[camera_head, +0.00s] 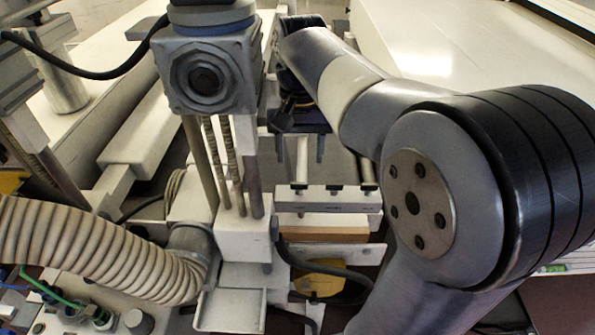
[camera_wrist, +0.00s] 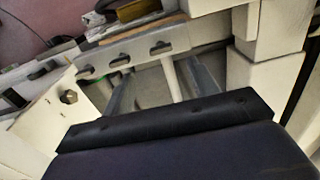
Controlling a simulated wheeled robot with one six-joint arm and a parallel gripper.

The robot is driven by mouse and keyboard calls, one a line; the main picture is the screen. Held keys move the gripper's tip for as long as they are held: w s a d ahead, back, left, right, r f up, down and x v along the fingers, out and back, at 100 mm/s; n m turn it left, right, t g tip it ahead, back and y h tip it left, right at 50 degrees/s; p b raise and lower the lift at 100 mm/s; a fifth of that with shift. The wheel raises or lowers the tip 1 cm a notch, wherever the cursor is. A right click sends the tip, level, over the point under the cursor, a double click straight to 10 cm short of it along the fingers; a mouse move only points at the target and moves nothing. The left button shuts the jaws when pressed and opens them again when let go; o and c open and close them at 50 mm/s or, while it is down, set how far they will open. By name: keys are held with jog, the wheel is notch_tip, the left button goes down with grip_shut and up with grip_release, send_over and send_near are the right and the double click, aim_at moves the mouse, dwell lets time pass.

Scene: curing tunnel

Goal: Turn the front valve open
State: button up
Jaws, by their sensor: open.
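My gripper (camera_head: 299,150) is in the upper middle of the head view, at the end of my arm, which comes in from the right. The dark block across the bottom of the wrist view appears to be part of my gripper. I cannot tell the front valve for certain in either view. A grey square housing with a round dark centre (camera_head: 203,80) stands left of my gripper, apart from it.
A slotted grey crossbar (camera_head: 330,198) lies below my gripper; it also shows in the wrist view (camera_wrist: 135,48). A ribbed hose (camera_head: 95,245) runs across the lower left. White posts (camera_wrist: 262,85) stand at the right in the wrist view. A broad pale surface (camera_head: 440,45) lies upper right.

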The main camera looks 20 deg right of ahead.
aim_at(299, 183)
notch_tip(299, 183, down, 8)
jog(key=shift+r, duration=0.15)
jog(key=shift+c, duration=0.3)
jog(key=c, duration=0.9)
